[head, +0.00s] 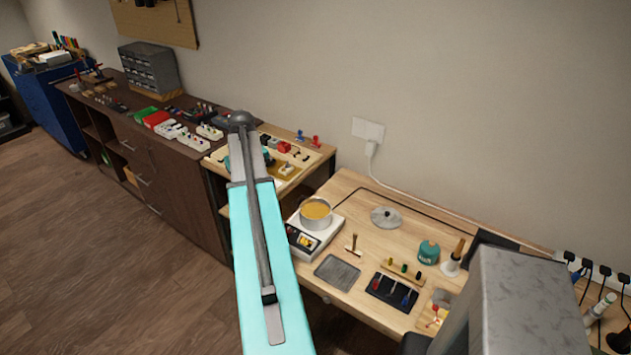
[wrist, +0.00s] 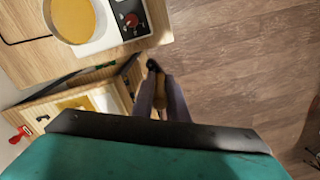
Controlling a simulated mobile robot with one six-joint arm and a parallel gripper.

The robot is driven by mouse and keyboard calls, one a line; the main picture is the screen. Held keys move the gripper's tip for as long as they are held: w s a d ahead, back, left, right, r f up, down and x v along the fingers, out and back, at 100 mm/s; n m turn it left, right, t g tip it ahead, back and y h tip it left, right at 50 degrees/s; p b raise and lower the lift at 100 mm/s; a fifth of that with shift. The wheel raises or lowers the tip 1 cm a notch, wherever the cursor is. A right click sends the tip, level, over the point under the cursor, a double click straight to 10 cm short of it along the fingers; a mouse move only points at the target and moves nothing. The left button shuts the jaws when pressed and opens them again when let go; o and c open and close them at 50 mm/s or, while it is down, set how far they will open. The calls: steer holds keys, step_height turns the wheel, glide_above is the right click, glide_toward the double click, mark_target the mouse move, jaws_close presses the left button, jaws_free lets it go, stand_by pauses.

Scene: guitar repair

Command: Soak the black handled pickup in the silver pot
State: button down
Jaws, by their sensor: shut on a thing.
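The silver pot (head: 316,213) holds amber liquid and stands on a white hot plate. It also shows at the upper left of the wrist view (wrist: 72,18), cut off by the top edge. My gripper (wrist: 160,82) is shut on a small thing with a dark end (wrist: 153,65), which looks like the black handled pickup. Most of the held thing is hidden between the fingers. It is to the side of the pot and hot plate, not over the pot. In the head view my turquoise arm mostly covers the gripper.
The hot plate (head: 308,241) sits at the left edge of the wooden bench. A lid (head: 386,217), a dark tray (head: 337,271), a green canister (head: 428,252) and a black tool stand (head: 392,290) share that bench. A smaller side table (head: 318,155) holds small parts.

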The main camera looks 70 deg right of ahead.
steer(key=s+d+m+p, duration=0.1)
steer(key=s+d+m, duration=0.1)
steer(key=s+d, duration=0.3)
steer(key=s+d+m, duration=0.2)
steer(key=s+d, duration=0.3)
steer(key=s, duration=0.8)
steer(key=shift+d+p, duration=0.35)
steer(key=shift+p, duration=0.05)
steer(key=shift+f, duration=0.1)
step_height(320, 180, down, 5)
steer(key=b, duration=0.2)
steer(key=shift+r+b, duration=0.2)
steer(key=shift+b, duration=0.2)
steer(key=shift+f+b, duration=1.1)
steer(key=shift+f, duration=1.95)
stand_by(1.8)
